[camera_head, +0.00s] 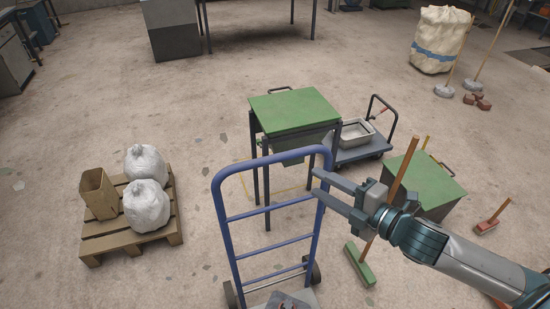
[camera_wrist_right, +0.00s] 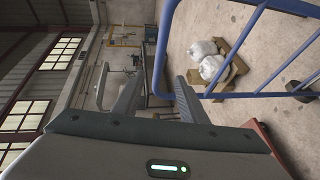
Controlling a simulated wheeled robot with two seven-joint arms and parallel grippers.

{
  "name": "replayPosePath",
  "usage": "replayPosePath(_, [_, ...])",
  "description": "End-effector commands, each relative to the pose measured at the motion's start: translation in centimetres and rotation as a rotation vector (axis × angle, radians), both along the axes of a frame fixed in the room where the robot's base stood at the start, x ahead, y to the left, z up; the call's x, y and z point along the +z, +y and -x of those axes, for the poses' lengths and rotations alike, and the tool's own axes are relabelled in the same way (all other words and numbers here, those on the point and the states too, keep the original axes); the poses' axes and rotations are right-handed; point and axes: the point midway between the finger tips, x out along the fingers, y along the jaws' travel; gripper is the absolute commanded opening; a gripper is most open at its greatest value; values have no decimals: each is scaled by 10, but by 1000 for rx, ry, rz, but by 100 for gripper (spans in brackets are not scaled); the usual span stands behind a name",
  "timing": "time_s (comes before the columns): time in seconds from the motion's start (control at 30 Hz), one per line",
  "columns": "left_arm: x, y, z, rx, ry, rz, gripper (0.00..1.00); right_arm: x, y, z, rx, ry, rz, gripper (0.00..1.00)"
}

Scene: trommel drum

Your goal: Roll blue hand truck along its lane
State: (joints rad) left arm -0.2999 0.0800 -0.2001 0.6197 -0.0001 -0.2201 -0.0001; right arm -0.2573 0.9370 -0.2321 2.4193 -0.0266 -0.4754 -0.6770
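The blue hand truck (camera_head: 232,240) stands upright in the lower middle of the head view, with a looped top, several crossbars and dark wheels. Its base plate is cut off by the bottom edge. My right gripper (camera_head: 318,184) reaches in from the right at the truck's right upright, near the top. Its two fingers are apart. In the right wrist view, a blue tube of the truck (camera_wrist_right: 163,45) passes between the spread fingers (camera_wrist_right: 157,98); I cannot tell whether either finger touches it.
A green-topped stand (camera_head: 295,108) is close behind the truck, with yellow floor marking (camera_head: 246,186) near it. A pallet (camera_head: 172,235) with white sacks stands left. A grey cart (camera_head: 362,151), green box (camera_head: 428,183) and green broom (camera_head: 360,264) are right. Open floor lies between pallet and truck.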

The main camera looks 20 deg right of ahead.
Motion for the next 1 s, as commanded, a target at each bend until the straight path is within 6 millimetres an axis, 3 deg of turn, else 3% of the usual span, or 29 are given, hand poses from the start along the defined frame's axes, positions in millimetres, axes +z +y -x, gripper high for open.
replayPosePath(0.37, [10, -1, 0, 0, 0, 1, 46, -2, 12, -25, -1, -1, -3, 39])
replayPosePath(1.0, [43, -1, -1, 0, -1, 1, 46, -20, 53, -115, -2, 0, -3, 39])
